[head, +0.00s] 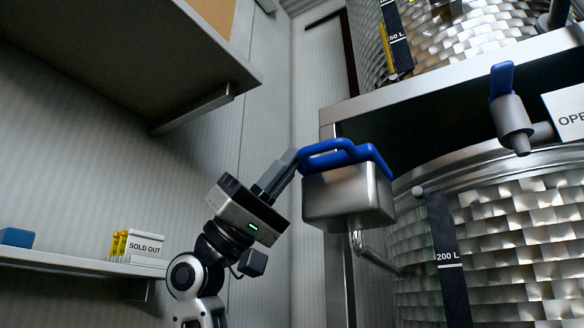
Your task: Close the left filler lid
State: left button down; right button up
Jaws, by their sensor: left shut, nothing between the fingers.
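The left filler is a metal box (348,198) at the picture's centre, mounted on a bent metal pipe beside the large tank. A blue lid with a looped handle (328,150) lies along the top of the box. From this low angle I cannot tell whether it is fully down. My left gripper (291,158) comes up from below on the left. Its fingers are shut and empty, with the tips right by the left end of the blue handle. I cannot tell whether they touch it. My right gripper is not in view.
A textured metal tank (500,235) with a "200 L" strip fills the right side. A blue-handled tap (511,110) and a partly cut-off sign (570,112) are at upper right. A shelf (70,262) with a "SOLD OUT" card (144,247) is at lower left.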

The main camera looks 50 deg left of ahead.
pick_arm(q)
jog(key=shift+f, duration=0.2)
dwell(0.4)
jog(key=s+a+f, duration=0.2)
jog(key=s+a, duration=0.1)
jog(key=a, duration=0.3)
jog(key=s+a+f, duration=0.1)
jog(key=s+a, duration=0.3)
jog(key=a, duration=0.3)
jog(key=shift+s+a+f+b, duration=0.15)
jog(key=shift+s+f+b, duration=0.2)
jog(key=shift+b, duration=0.1)
